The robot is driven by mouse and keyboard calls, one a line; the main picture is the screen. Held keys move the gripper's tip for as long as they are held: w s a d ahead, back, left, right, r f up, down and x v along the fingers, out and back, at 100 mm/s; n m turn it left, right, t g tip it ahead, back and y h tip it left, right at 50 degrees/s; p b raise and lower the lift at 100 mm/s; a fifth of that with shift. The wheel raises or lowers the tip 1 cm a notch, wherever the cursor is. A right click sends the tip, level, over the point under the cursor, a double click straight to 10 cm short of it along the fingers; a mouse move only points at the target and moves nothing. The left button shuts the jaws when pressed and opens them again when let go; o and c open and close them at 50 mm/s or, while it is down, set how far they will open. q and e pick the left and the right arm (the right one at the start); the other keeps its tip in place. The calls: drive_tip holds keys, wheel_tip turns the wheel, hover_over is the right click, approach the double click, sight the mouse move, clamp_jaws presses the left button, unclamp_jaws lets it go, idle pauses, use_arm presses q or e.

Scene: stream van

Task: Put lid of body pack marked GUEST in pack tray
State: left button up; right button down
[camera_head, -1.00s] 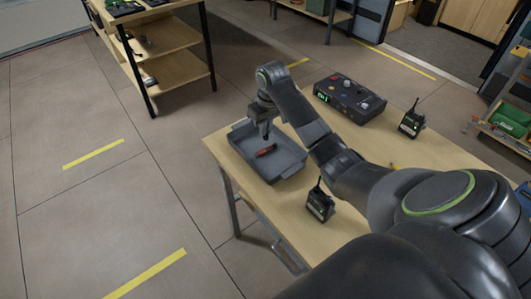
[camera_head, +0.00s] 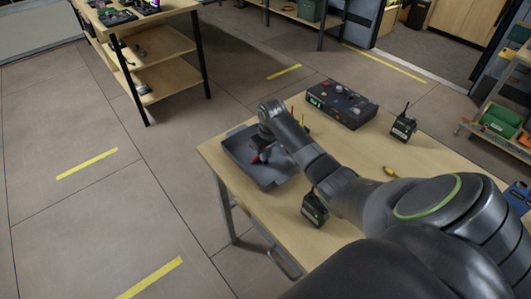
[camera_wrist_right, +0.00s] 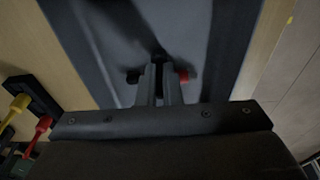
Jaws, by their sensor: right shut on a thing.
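The grey tray (camera_head: 235,159) lies at the left end of the table; its floor fills the middle of the right wrist view (camera_wrist_right: 115,50). My right gripper (camera_head: 264,153) is down inside it, its fingers (camera_wrist_right: 160,82) shut on a red-and-black tool (camera_wrist_right: 182,76) whose ends stick out on both sides. Whether the tool touches the tray floor I cannot tell. One dark body pack (camera_head: 314,209) with an antenna stands near the table's front edge, another (camera_head: 403,129) at the back right. Their marks are unreadable and I cannot make out a separate lid. My left gripper is out of view.
A dark control box (camera_head: 342,103) with knobs stands at the back of the table. Yellow and red upright handles (camera_wrist_right: 18,103) are beside the tray. A yellow object (camera_head: 390,172) lies right of my arm. Bare tabletop (camera_head: 365,150) shows between the packs.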

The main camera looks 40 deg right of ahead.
drive_tip(key=c, duration=1.4)
unclamp_jaws()
drive_tip(key=shift+f, duration=0.1)
drive_tip(key=r, duration=0.4)
drive_tip(key=s+r, duration=0.1)
drive_tip(key=r, duration=0.3)
drive_tip(key=r+b, duration=0.1)
drive_tip(key=r, duration=0.3)
drive_tip(key=shift+s, duration=0.35)
drive_tip(key=shift+f, duration=0.1)
